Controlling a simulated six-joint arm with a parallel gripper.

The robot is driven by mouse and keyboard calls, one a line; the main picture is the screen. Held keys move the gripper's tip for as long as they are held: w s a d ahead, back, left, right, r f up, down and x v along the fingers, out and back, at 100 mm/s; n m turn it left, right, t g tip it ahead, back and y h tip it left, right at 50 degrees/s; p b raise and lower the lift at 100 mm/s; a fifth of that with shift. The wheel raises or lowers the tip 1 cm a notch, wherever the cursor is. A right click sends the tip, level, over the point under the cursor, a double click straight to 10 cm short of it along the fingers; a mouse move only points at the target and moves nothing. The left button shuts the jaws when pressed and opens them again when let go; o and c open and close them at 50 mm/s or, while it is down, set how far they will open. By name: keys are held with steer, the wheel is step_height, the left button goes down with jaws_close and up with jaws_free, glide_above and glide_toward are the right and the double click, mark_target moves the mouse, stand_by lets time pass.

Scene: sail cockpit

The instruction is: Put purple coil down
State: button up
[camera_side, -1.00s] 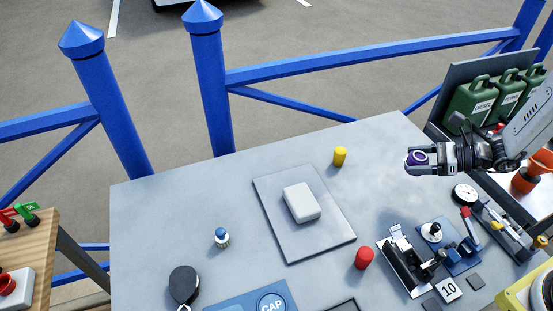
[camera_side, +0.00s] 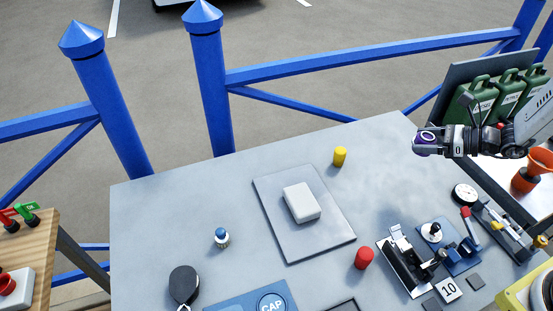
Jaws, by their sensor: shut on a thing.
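The purple coil (camera_side: 427,143) is small and ring-like, with a pale rim and a dark centre. My gripper (camera_side: 429,142) is shut on it and holds it in the air near the far right corner of the grey table (camera_side: 215,184). My arm reaches in from the right edge. The fingertips partly hide the coil. The height above the table is hard to tell from this view.
A grey board with a white block (camera_side: 302,202) lies mid-table. A yellow cylinder (camera_side: 340,156) and a red cylinder (camera_side: 364,258) stand nearby. Lever fittings (camera_side: 405,260), a round gauge (camera_side: 465,194) and green canisters (camera_side: 478,97) are at right.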

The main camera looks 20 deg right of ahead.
steer(key=w+f, duration=0.4)
steer(key=w, duration=0.4)
glide_above(379, 151)
steer(key=s, duration=0.2)
steer(key=f, duration=0.4)
steer(key=shift+w+a, duration=0.2)
steer(key=shift+w+d+f, duration=0.1)
steer(key=shift+w+f, duration=0.5)
steer(key=shift+f, duration=0.1)
steer(key=shift+w+f, duration=0.15)
steer(key=shift+f, duration=1.6)
steer(key=shift+f, duration=0.15)
steer(key=o, duration=1.2)
